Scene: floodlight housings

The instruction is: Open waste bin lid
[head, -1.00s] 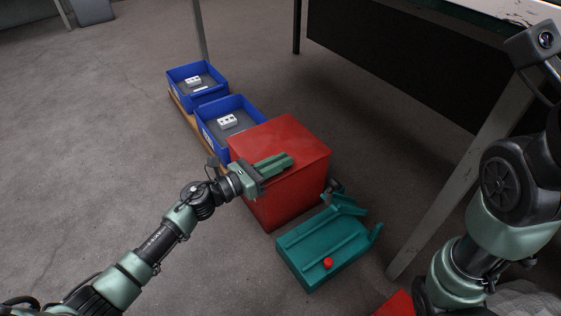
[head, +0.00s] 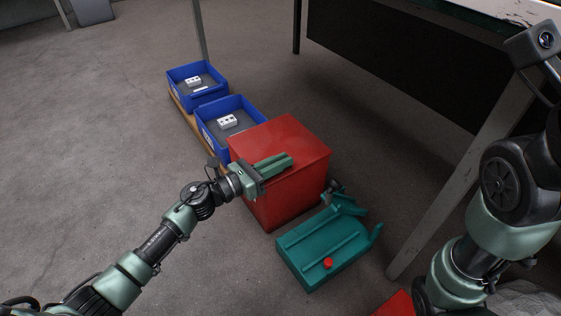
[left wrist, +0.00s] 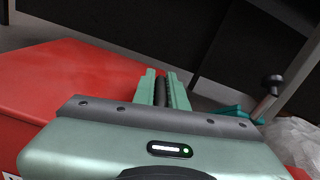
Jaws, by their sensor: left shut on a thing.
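The red waste bin (head: 290,195) stands on the floor with its flat red lid (head: 290,133) lying level on top. The lid also fills the left side of the left wrist view (left wrist: 70,80). My left gripper (head: 286,162) reaches over the front edge of the lid from the left, its fingers lying along that edge. In the left wrist view the gripper (left wrist: 160,82) has its fingers close together with a dark strip between them. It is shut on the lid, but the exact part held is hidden. My right gripper is out of view.
Two blue crates (head: 238,104) with white pieces inside stand behind the bin. A workbench leg (head: 455,180) stands to the right. The floor on the left is clear.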

